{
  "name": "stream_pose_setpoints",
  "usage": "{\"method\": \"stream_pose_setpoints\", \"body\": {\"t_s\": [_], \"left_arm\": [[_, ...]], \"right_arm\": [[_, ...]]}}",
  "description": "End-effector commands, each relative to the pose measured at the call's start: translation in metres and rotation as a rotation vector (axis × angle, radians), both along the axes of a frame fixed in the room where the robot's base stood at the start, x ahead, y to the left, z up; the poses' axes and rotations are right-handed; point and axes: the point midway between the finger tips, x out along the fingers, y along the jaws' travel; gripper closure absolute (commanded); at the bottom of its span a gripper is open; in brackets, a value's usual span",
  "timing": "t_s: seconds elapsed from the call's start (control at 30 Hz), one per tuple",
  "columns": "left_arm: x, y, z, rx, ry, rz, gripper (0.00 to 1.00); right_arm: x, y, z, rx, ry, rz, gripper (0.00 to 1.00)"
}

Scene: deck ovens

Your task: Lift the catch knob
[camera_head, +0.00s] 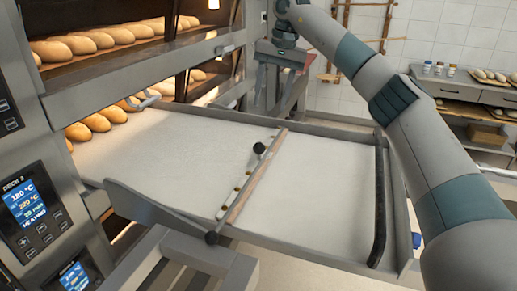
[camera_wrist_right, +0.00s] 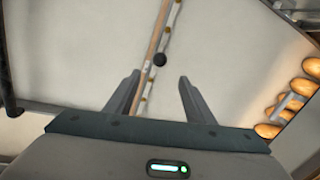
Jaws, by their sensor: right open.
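The catch knob (camera_head: 259,148) is a small black ball at the wooden crossbar (camera_head: 262,172) over a pale loading belt (camera_head: 160,150). In the right wrist view the knob (camera_wrist_right: 159,59) shows just beyond the fingertips, roughly centred between them. My right gripper (camera_head: 278,100) is above and behind the knob in the head view, pointing down. Its two fingers (camera_wrist_right: 159,76) are apart, with nothing between them; they look clear of the knob. My left gripper is in neither view.
The deck oven with bread loaves (camera_head: 96,122) stands at left, with a lit control panel (camera_head: 34,207). The loader has raised metal side rails (camera_head: 160,212) and a dark bar (camera_head: 379,205) at its right end. A shelf (camera_head: 470,92) with bread stands at back right.

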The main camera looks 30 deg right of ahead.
Motion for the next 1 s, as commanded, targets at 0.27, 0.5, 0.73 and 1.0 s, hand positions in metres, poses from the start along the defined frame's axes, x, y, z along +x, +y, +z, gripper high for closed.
{"method": "stream_pose_setpoints", "body": {"t_s": [0.27, 0.5, 0.73, 1.0], "left_arm": [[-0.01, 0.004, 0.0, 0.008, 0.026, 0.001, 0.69], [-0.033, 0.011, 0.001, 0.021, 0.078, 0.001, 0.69], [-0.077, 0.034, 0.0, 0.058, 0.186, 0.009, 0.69], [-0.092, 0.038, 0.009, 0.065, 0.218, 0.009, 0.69]], "right_arm": [[0.002, 0.003, -0.023, 0.0, 0.003, 0.0, 0.51], [0.006, 0.01, -0.061, 0.0, 0.003, 0.002, 0.51], [0.011, 0.016, -0.101, 0.0, 0.004, 0.0, 0.51], [0.016, 0.023, -0.144, 0.0, 0.002, 0.0, 0.51]]}}
